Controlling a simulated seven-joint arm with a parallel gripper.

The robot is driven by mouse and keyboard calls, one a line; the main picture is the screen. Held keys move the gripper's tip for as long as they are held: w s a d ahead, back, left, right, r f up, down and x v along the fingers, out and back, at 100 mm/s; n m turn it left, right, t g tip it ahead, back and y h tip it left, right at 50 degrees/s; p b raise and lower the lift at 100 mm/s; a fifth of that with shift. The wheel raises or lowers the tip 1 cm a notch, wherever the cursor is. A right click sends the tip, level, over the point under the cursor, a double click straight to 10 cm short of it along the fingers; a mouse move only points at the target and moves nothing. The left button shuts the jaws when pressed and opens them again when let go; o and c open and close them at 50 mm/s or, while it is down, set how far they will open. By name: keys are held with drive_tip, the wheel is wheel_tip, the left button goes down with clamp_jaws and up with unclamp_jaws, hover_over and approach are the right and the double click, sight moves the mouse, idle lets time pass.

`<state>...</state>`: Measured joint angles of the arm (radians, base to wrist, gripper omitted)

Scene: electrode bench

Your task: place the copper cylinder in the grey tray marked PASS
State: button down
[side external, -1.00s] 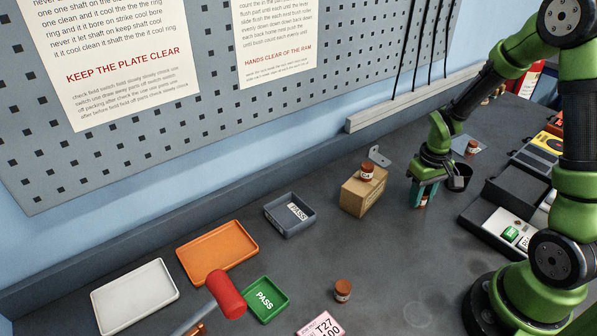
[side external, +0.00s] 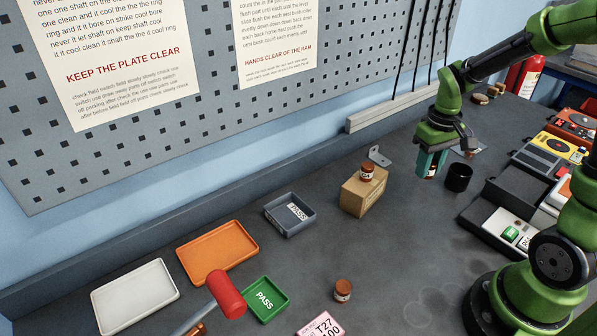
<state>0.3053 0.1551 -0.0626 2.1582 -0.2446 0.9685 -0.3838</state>
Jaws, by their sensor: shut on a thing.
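My gripper (side external: 431,170) has teal fingers and is shut on a copper cylinder (side external: 432,172) with a pale band. It holds the cylinder above the bench, beyond the cardboard box and left of the black cup; the fingers hide part of it. The grey tray (side external: 300,230) has a white label reading PASS and looks empty. It stands left of the box, well to the left of my gripper. A green tray (side external: 258,309), also marked PASS, lies nearer the camera.
A similar copper piece (side external: 367,173) stands on the cardboard box (side external: 362,199), between my gripper and the grey tray. Another (side external: 343,290) stands on the open bench. An orange tray (side external: 250,250), white tray (side external: 135,298) and red-headed hammer (side external: 226,294) are at left. A black cup (side external: 458,178) stands right of my gripper.

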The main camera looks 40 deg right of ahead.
drive_tip(key=a+f+n, duration=0.1)
drive_tip(key=a+n, duration=0.1)
drive_tip(key=a, duration=0.5)
drive_tip(key=a+f+n, duration=0.1)
drive_tip(key=a+n, duration=0.2)
drive_tip(key=a, duration=0.4)
drive_tip(key=a+f+n, duration=0.1)
drive_tip(key=a+n, duration=0.2)
drive_tip(key=a, duration=0.5)
drive_tip(key=shift+w+f, duration=0.2)
drive_tip(key=shift+f, duration=0.1)
hover_over(289, 217)
drive_tip(key=shift+f, duration=2.6)
drive_tip(key=shift+f, duration=0.15)
drive_tip(key=c, duration=1.1)
unclamp_jaws()
